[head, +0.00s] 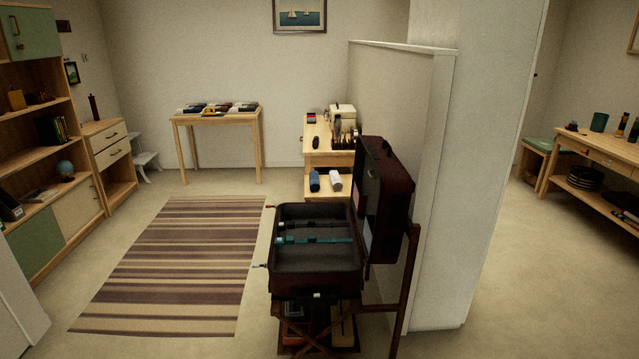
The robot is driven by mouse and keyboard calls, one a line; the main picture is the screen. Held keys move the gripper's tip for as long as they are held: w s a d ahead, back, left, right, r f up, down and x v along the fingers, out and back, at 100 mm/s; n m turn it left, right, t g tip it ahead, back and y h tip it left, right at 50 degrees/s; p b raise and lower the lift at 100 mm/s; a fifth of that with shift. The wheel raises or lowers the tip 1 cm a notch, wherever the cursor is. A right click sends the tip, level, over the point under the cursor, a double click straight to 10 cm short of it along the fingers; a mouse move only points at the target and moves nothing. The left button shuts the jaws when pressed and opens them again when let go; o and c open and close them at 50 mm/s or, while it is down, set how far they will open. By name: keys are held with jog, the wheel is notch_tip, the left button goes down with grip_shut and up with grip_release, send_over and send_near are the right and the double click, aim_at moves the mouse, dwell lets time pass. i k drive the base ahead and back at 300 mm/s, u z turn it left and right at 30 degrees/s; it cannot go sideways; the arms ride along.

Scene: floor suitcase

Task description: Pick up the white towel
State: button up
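A small white rolled item (335,181), which looks like the white towel, lies on the lower shelf of a light wooden table (319,160). It is to the right of a similar dark blue roll (314,182), with a small gap between them. The raised suitcase lid stands to its right. My gripper is not in view.
An open dark suitcase (285,255) on a folding stand is in front of the table, with its lid (385,200) up against a partition wall (425,110). A striped rug (175,260) and clear floor lie left. Shelves (30,130) line the left wall.

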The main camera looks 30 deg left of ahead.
aim_at(334, 178)
jog(key=u, duration=0.55)
jog(key=k, duration=0.6)
jog(key=u, duration=1)
jog(key=i, duration=1.45)
jog(key=u, duration=0.55)
jog(key=i, duration=2.1)
jog(key=z, duration=0.2)
jog(key=i, duration=1.95)
jog(key=z, duration=1.45)
jog(key=i, duration=1.65)
jog(key=z, duration=0.85)
